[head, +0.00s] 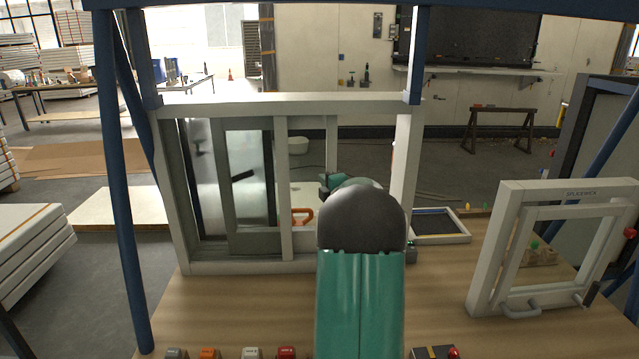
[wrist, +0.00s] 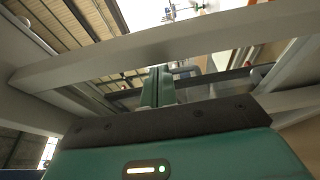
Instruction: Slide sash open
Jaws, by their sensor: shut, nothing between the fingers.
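The window frame (head: 295,103) stands upright on the wooden bench, pale grey. Its sash (head: 252,241) sits left of the middle upright, with a glazed pane and a short dark, tilted handle (head: 243,175). The opening to the right of that upright looks unglazed. My teal arm reaches up in front of this right-hand part, and the dark round joint hides some of it. My gripper's fingers show in the wrist view (wrist: 157,88), closed together with nothing between them, near pale frame bars. In the head view the fingers are mostly hidden behind my arm.
A second, smaller window frame (head: 497,240) with a handle stands at the right. A small framed panel (head: 440,225) lies behind my arm. An orange-handled item (head: 302,216) shows through the opening. Blue posts (head: 124,220) flank the bench. Small colored items (head: 209,353) line the front edge.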

